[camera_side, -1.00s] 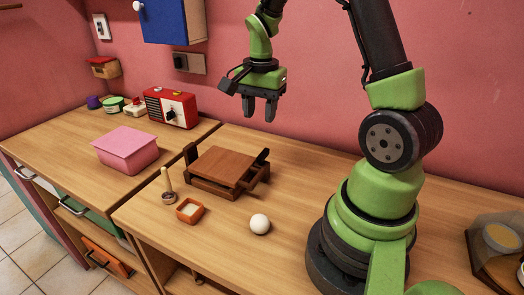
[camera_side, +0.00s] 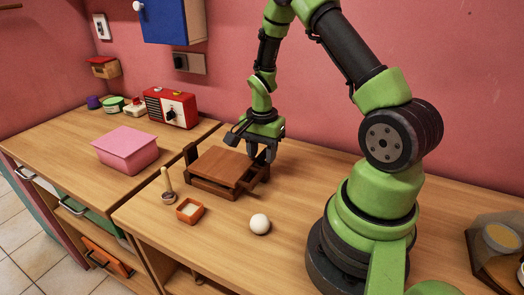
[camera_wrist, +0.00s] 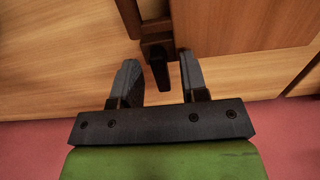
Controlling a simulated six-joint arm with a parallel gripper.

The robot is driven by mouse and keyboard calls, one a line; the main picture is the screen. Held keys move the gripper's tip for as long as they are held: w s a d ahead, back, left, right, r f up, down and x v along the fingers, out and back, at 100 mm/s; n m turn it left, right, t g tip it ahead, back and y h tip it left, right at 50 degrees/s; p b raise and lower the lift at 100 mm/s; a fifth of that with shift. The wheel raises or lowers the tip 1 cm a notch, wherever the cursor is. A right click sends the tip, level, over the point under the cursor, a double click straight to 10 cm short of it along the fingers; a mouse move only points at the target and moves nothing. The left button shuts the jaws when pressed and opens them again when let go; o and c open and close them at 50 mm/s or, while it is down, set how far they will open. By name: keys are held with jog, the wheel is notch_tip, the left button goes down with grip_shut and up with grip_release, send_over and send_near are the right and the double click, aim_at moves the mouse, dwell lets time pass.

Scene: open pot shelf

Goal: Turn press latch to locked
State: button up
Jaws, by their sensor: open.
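The wooden press (camera_side: 220,165) sits on the counter, with a flat brown top board and a darker frame. It also shows at the top of the wrist view (camera_wrist: 220,25). A dark latch piece (camera_wrist: 158,68) sticks out from the press's edge toward my gripper in the wrist view. My gripper (camera_side: 262,155) is at the back right edge of the press in the side view and hides the latch there. In the wrist view, my gripper (camera_wrist: 163,80) is open, with one finger on each side of the latch's end and gaps showing on both sides.
A white ball (camera_side: 260,224), a small orange box (camera_side: 190,210) and a wooden pestle in a small cup (camera_side: 168,190) stand in front of the press. A pink box (camera_side: 126,148) and a red radio (camera_side: 170,107) are to the left. The pink wall is behind.

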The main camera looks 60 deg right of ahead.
grip_shut()
jog(key=n, duration=0.9)
jog(key=shift+w, duration=0.1)
jog(key=n, duration=0.4)
jog(key=shift+a+n, duration=0.1)
jog(key=shift+n, duration=0.2)
jog(key=shift+a+n, duration=0.1)
jog(key=shift+n, duration=2.1)
